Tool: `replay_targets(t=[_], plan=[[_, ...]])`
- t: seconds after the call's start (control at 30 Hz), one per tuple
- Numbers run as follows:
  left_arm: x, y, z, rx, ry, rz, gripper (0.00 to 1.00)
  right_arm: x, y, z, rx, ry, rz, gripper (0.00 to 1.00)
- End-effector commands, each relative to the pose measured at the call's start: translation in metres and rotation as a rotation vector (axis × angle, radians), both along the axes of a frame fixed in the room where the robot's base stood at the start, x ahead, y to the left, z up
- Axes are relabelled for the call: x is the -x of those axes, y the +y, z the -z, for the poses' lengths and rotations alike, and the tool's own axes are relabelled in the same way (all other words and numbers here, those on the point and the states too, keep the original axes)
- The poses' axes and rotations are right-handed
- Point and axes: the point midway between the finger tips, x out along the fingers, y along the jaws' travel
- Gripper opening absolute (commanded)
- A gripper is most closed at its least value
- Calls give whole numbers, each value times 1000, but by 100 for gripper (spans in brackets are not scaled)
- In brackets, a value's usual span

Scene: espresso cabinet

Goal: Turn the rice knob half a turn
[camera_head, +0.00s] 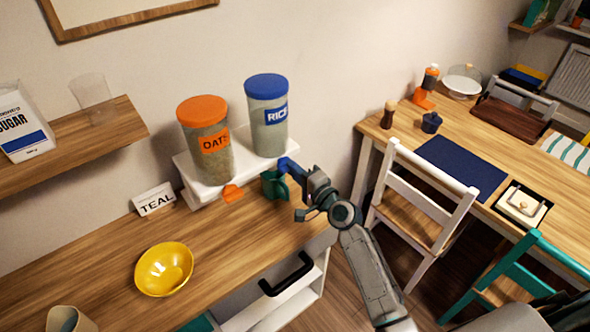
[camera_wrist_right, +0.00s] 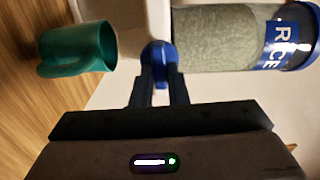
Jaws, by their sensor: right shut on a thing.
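The rice dispenser (camera_head: 268,118) is a clear cylinder with a blue lid and a blue RICE label, on a white stand (camera_head: 205,188). It also shows in the right wrist view (camera_wrist_right: 215,38). Its blue knob (camera_wrist_right: 158,54) is at the stand's front, under the cylinder. My right gripper (camera_head: 290,168) is shut on the rice knob, its two dark fingers on either side of it in the right wrist view. A teal cup (camera_head: 272,186) stands beside the gripper, below the stand, and shows in the right wrist view (camera_wrist_right: 75,48). My left gripper is not in view.
The oats dispenser (camera_head: 207,140) with an orange lid and orange knob (camera_head: 232,193) stands left of the rice. A TEAL card (camera_head: 154,200) and a yellow bowl (camera_head: 164,269) are on the counter. A chair (camera_head: 420,195) and dining table are at right.

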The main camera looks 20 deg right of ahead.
Motion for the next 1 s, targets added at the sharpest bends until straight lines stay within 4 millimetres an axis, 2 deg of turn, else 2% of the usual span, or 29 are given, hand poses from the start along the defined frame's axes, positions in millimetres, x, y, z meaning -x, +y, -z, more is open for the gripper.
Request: replay_targets(t=[0.53,0.57,0.67,1.0], plan=[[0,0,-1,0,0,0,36,0,0,1,-22,9,1,0],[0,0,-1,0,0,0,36,0,0,1,-22,9,1,18],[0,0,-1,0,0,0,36,0,0,1,-22,9,0,35],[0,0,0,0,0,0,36,4,-2,1,-21,9,0,35]])
